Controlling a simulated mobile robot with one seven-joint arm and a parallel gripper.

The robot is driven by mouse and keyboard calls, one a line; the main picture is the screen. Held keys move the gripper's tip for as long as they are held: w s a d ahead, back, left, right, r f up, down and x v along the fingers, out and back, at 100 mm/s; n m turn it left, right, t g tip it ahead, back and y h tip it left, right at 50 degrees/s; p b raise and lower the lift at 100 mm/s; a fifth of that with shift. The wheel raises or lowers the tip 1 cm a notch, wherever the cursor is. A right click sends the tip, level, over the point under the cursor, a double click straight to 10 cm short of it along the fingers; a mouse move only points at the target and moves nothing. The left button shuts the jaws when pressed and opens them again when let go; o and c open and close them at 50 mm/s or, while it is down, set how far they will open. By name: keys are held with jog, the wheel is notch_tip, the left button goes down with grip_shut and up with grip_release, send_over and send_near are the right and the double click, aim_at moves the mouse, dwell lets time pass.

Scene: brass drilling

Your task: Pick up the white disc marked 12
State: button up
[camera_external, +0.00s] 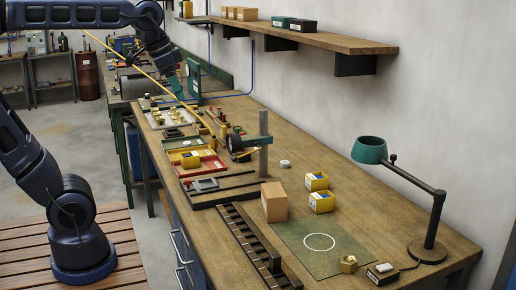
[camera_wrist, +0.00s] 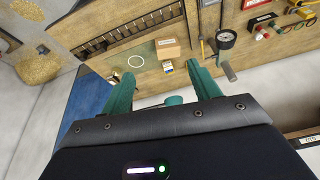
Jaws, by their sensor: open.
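A small white disc (camera_external: 285,163) lies flat on the wooden bench, near the wall and behind the yellow boxes. Its marking is too small to read. I cannot make the disc out in the wrist view. My gripper (camera_external: 184,84) has green fingers and is high above the far part of the bench, well away from the disc. In the wrist view my gripper (camera_wrist: 161,67) is open, with its fingers wide apart and nothing held between them.
Two yellow boxes (camera_external: 320,202) and a cardboard box (camera_external: 273,202) stand near the disc. A gauge stand (camera_external: 263,143) is to its left. A teal lamp (camera_external: 369,150) leans over the bench at right. A shelf (camera_external: 300,36) runs above. A green mat (camera_external: 300,258) bears a white ring.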

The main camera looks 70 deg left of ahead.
jog(key=w+a+r+m, duration=0.1)
jog(key=w+a+r, duration=0.1)
jog(key=w, duration=0.5)
jog(key=w+a+r+m, duration=0.1)
jog(key=w+a+r, duration=0.1)
jog(key=w, duration=0.4)
jog(key=m+h, duration=0.3)
jog(key=m, duration=0.3)
send_over(285, 162)
jog(key=s+a, duration=0.2)
jog(key=shift+g, duration=0.4)
jog(key=f, duration=4)
jog(key=shift+w+d+f, duration=0.1)
jog(key=shift+w+f, duration=0.1)
jog(key=shift+f, duration=0.05)
jog(key=shift+s+x, duration=0.2)
jog(key=shift+x, duration=2.6)
jog(key=shift+f, duration=0.1)
jog(key=shift+c, duration=0.2)
